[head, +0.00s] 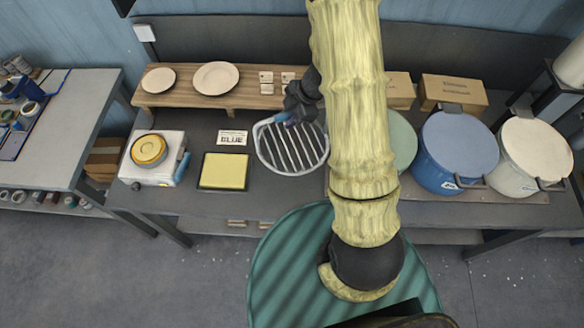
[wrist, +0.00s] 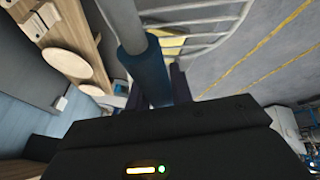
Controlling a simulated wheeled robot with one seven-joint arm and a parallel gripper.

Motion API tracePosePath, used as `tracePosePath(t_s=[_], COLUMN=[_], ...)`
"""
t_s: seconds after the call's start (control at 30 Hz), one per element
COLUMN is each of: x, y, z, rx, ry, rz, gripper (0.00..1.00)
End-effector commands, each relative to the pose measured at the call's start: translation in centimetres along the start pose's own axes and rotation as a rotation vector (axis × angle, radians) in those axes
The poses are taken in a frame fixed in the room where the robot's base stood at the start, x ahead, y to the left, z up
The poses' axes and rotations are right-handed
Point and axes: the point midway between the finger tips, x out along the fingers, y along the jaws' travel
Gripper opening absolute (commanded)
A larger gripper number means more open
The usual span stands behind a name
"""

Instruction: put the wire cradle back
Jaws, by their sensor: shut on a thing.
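The wire cradle (head: 291,151) is a light grey rounded frame with parallel bars, seen over the middle of the dark bench in the head view. Its bars (wrist: 215,40) also show at the top of the wrist view. My gripper (head: 293,115) is shut on the cradle's blue grip, at the back of the frame. In the wrist view the blue grip (wrist: 149,72) runs down between the fingers (wrist: 157,96), which are partly hidden by the dark gripper body. I cannot tell whether the cradle touches the bench or hangs just above it. My arm hides the bench right of it.
A wooden shelf (head: 190,98) with two plates stands behind. A yellow pad (head: 224,171), a small label card (head: 232,138) and a white device (head: 160,174) with a yellow disc lie left. Lidded tubs, one blue (head: 446,164), and cardboard boxes (head: 453,91) stand right.

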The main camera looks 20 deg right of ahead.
Motion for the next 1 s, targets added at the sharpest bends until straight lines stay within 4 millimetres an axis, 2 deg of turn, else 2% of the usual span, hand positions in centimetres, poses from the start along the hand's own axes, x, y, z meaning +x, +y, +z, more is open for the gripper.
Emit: tracePosePath(t_s=[0.43, 0.57, 0.8, 1.0], x=[3.1, 4.4, 8.1, 9.2], y=[-0.7, -1.0, -1.8, -2.0], z=[1.4, 1.9, 3.5, 3.7], rx=[0.002, 0.002, 0.003, -0.002], ry=[0.000, 0.000, -0.001, 0.001], rz=[0.001, 0.001, 0.002, 0.000], gripper=[0.00, 0.00, 0.00, 0.00])
